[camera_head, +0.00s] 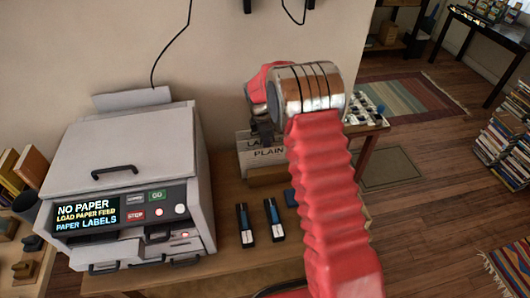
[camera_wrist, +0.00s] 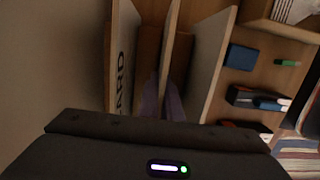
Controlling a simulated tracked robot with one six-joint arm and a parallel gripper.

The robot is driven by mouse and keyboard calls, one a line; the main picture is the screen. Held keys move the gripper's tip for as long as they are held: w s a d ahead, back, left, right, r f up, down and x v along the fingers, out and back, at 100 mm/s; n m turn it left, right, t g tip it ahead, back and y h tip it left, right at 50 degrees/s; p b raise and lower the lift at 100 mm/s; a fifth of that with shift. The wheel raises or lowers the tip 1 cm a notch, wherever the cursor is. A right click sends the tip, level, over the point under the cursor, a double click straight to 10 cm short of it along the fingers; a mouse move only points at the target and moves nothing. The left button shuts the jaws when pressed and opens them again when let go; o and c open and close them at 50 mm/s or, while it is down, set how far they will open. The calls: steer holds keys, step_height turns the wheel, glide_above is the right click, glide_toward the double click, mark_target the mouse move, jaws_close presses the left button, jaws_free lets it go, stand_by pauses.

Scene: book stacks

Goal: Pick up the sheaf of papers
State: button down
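A wooden paper holder (camera_head: 262,175) with upright label boards stands on the desk against the wall, right of the printer. One board (camera_head: 268,154) reads "PLAIN"; one behind it is partly hidden by my arm. My gripper (camera_head: 264,133) is at the top of this holder, mostly hidden by my red arm. The wrist view looks down into the holder, with a board marked "CARD" (camera_wrist: 124,60) and a pale upright panel (camera_wrist: 208,62). Purple-grey finger shapes (camera_wrist: 163,103) reach between the boards. I cannot make out a separate sheaf of papers, nor whether the fingers grip anything.
A grey printer (camera_head: 125,150) on the left shows "NO PAPER, LOAD PAPER FEED"; its lower tray (camera_head: 105,254) sticks out. Two dark staplers-like tools (camera_head: 260,222) lie on the desk before the holder. A wooden tray with white sheets (camera_wrist: 292,10) shows in the wrist view's corner.

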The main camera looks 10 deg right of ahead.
steer(key=shift+r, duration=0.15)
step_height(320, 180, up, 10)
steer(key=shift+f, duration=0.1)
stand_by(0.6)
stand_by(0.6)
step_height(320, 180, up, 7)
steer(key=s+r+m+g+y, duration=0.1)
steer(key=s+m, duration=0.5)
steer(key=m, duration=1.2)
steer(key=shift+a, duration=0.3)
